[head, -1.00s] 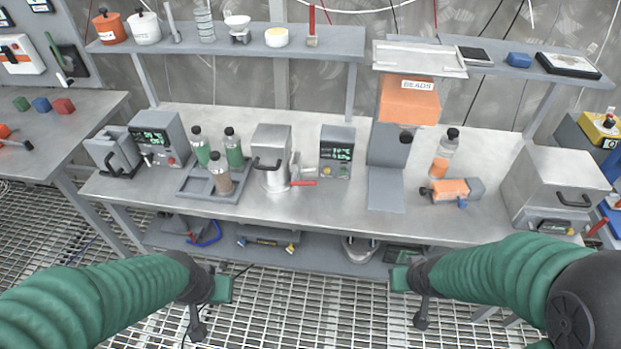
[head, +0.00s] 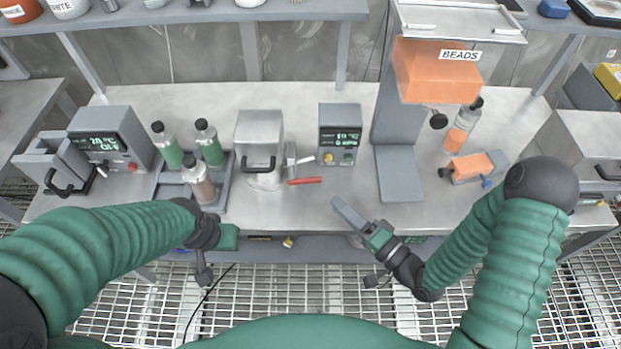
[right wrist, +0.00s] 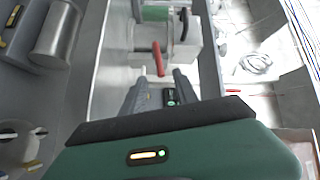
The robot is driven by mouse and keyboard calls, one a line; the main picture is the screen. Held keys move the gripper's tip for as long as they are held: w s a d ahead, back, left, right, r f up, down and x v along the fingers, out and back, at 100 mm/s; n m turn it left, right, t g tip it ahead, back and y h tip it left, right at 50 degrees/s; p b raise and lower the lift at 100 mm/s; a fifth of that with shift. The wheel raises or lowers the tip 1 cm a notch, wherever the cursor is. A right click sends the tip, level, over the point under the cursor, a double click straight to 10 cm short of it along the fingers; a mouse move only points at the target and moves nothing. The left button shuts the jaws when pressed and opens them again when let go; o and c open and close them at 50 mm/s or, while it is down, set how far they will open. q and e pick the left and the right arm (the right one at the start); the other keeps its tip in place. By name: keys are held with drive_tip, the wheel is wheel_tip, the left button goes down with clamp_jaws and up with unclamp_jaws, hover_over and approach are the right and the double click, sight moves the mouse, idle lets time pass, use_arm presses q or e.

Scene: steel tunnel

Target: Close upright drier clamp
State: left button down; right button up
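The upright drier (head: 260,132) is a steel box on a round body with a black front handle, standing mid-bench. Its clamp (head: 291,160) is on its right side. The clamp's red handle (head: 305,181) sticks out to the right, low and nearly level. In the right wrist view the red handle (right wrist: 158,58) stands beyond the fingertips. My right gripper (head: 337,205) is near the bench's front edge, right of and nearer than the red handle, apart from it; its fingers are spread and empty. My left gripper (head: 228,237) is at the front edge; its fingers are hidden.
Bottles in a grey rack (head: 222,190) stand left of the drier. A control box with a green display (head: 339,136) stands right of it. The beads dispenser (head: 398,178) is farther right.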

sight(311, 181)
drive_tip(key=x, duration=1.1)
drive_tip(key=shift+f, duration=0.2)
drive_tip(key=shift+w, duration=0.1)
drive_tip(key=shift+d, duration=0.1)
drive_tip(key=shift+c, duration=0.7)
clamp_jaws()
drive_tip(key=shift+f, duration=0.2)
